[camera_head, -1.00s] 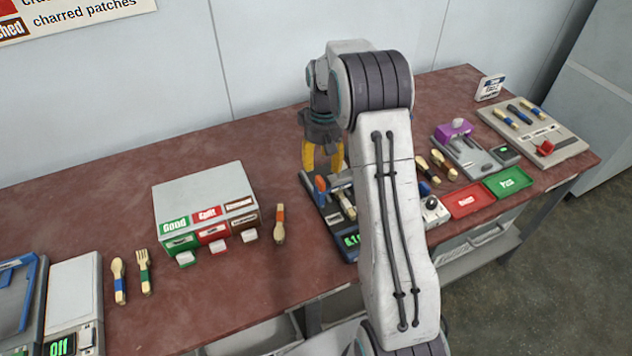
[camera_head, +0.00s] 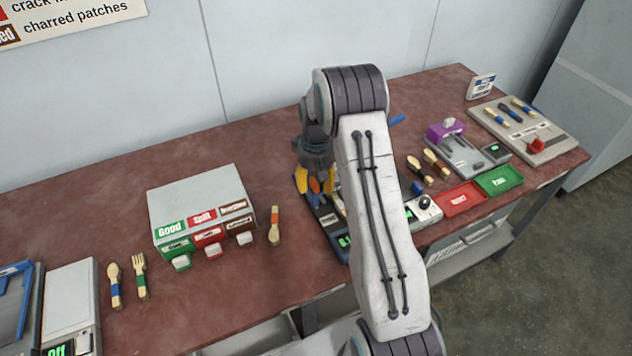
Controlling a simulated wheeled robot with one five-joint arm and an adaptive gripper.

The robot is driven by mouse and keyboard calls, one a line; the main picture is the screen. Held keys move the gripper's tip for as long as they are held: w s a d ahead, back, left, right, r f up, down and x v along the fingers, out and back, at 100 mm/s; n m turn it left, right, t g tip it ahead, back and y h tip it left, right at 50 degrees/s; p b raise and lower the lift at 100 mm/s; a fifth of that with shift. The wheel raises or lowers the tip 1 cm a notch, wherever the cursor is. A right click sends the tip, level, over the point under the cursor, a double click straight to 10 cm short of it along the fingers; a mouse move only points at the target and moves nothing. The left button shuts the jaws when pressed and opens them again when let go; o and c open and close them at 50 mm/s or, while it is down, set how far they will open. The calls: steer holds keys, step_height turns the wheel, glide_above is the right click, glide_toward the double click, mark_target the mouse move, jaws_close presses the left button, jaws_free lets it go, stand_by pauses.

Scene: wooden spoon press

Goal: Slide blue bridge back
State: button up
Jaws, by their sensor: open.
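My gripper (camera_head: 315,192) is open, its yellow fingers low over the dark, blue-edged device (camera_head: 340,243) in the middle of the bench. An orange and blue piece (camera_head: 314,186) shows between the fingers; I cannot tell whether they touch it. At the far left edge, a blue frame (camera_head: 14,270) stands on another device, partly out of view. Which of these is the blue bridge is not clear.
A grey box (camera_head: 195,195) with labelled slots stands left of my gripper, with a spoon (camera_head: 274,226) beside it. Right of my arm are a purple-topped device (camera_head: 445,131), a red tray (camera_head: 462,198) and a green tray (camera_head: 500,181). The red-brown bench (camera_head: 90,215) is clear at the back left.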

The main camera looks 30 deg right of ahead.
jaws_close()
stand_by(0.4)
steer(key=shift+w+p, duration=1.1)
steer(key=shift+w, duration=3.6)
jaws_free()
steer(key=shift+w, duration=0.1)
steer(key=shift+r, duration=0.1)
